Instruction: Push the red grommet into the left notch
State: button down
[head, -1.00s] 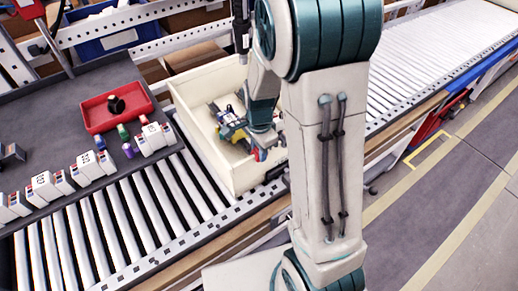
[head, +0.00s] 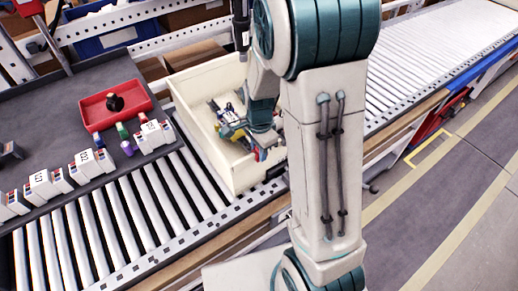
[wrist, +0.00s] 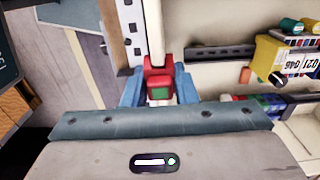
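In the wrist view my gripper (wrist: 159,88) has its two blue fingers on either side of a red piece, which I take to be the red grommet (wrist: 158,73). The fingers appear to touch it on both sides. A small green patch shows on its near face. The grommet is at the end of the pale crate wall (wrist: 156,30); whether it is seated in a notch cannot be told. In the head view my gripper (head: 260,154) is at the near right wall of the cream crate (head: 232,178), with a little red at its tip. The notch itself is hidden.
The crate holds a jumble of parts, including a yellow-and-white block (wrist: 285,58). A roller conveyor (head: 100,232) runs beneath it. A red tray (head: 98,112) and several white boxes (head: 90,160) stand on the grey shelf at left.

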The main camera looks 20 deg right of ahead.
jog(key=c, duration=1.1)
grip_release()
jog(key=shift+r, duration=0.1)
notch_tip(320, 180, up, 14)
jog(key=shift+f+b, duration=0.1)
jog(key=shift+b, duration=0.35)
